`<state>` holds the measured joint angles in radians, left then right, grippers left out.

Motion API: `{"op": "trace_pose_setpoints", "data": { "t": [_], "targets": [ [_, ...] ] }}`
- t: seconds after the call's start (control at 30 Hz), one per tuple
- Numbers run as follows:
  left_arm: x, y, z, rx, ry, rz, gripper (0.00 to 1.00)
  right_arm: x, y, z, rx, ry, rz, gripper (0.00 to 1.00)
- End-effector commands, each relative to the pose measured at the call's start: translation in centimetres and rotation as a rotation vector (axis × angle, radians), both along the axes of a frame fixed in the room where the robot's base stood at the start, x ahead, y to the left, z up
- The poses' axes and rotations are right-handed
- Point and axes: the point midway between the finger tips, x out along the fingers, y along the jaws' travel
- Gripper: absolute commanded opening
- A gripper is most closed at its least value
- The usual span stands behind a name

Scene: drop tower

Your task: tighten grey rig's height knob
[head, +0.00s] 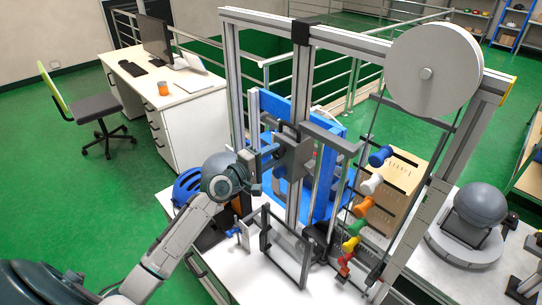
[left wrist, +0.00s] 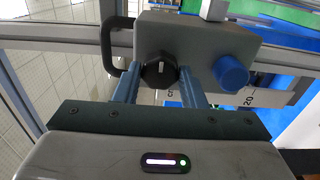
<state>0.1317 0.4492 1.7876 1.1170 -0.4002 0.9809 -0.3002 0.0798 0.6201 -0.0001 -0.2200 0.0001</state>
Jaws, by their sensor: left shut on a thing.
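The grey rig (head: 228,75) is a tall metal frame with a grey carriage block (head: 292,158) on its central upright. In the left wrist view, the carriage block (left wrist: 200,38) carries a round black knob (left wrist: 158,72) with a white mark pointing up. A blue knob (left wrist: 231,72) sits to its right on the same block. My left gripper (left wrist: 160,84) faces the block with its two fingers on either side of the black knob, shut on it. In the head view my left gripper (head: 264,157) reaches the carriage from the left; the black knob is hidden there. My right gripper is out of view.
A blue helmet (head: 186,187) lies on the white bench behind my left arm. A clear panel in a dark frame (head: 286,246) stands in front of the carriage.

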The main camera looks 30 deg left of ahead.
Motion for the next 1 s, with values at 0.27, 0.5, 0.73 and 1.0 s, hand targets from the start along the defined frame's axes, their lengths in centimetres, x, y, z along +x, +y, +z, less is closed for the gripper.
{"op": "trace_pose_setpoints", "data": {
  "t": [0.27, 0.5, 0.73, 1.0],
  "targets": [
    [0.0, 0.0, 0.1, 0.0, -0.002, 0.0, 0.59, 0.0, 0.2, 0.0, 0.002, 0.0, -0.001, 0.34],
    [-0.2, 0.1, 0.0, 0.002, -0.001, 0.0, 0.59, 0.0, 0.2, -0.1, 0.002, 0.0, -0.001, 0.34],
    [-3.1, 1.1, -0.3, 0.008, 0.001, -0.001, 0.59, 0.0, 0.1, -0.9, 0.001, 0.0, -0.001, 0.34],
    [-7.7, 2.7, -0.1, 0.007, 0.003, -0.002, 0.59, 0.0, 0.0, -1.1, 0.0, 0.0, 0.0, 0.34]
  ]
}}
